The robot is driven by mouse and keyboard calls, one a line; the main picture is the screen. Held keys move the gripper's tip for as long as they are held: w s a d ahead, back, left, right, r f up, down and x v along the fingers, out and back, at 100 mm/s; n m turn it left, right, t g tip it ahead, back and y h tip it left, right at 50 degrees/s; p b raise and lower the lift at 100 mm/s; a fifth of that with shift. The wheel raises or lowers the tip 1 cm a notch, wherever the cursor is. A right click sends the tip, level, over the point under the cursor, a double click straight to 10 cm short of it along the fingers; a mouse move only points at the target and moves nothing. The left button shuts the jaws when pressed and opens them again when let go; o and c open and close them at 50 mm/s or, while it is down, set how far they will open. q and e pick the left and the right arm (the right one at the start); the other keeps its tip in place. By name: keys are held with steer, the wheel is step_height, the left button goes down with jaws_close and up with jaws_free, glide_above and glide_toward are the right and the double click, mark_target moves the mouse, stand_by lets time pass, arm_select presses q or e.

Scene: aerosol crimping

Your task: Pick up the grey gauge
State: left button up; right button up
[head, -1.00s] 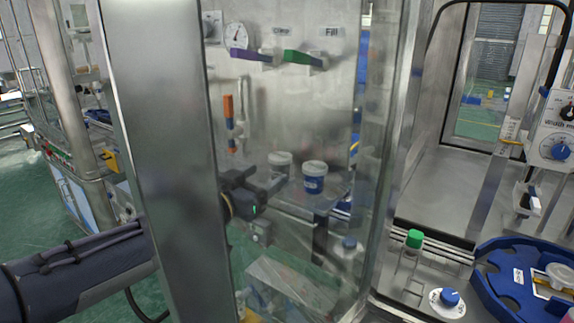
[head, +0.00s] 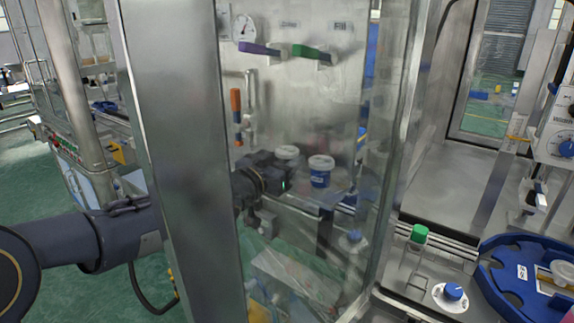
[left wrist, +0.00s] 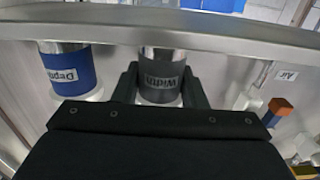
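The grey gauge (left wrist: 162,80), a dark grey cylinder lettered "Width", stands between the two fingers of my left gripper (left wrist: 160,82) in the left wrist view. The fingers flank it on both sides; I cannot tell if they touch it. In the head view the left gripper (head: 284,172) is behind the clear panel, and the grey gauge shows mostly as a pale top (head: 287,152), its body partly hidden. The blue gauge (head: 320,179), lettered "Depth" in the left wrist view (left wrist: 70,70), stands beside it. My right gripper is not in view.
A steel post (head: 185,150) and clear panel stand in front of my left arm. An orange-handled valve (head: 236,105) is on the back wall, below purple (head: 258,48) and green (head: 310,52) levers. A blue tray (head: 500,290) lies at the lower right.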

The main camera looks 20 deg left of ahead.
arm_select(q)
steer(key=c, duration=0.5)
steer(key=shift+c, duration=0.2)
steer(key=shift+r, duration=0.15)
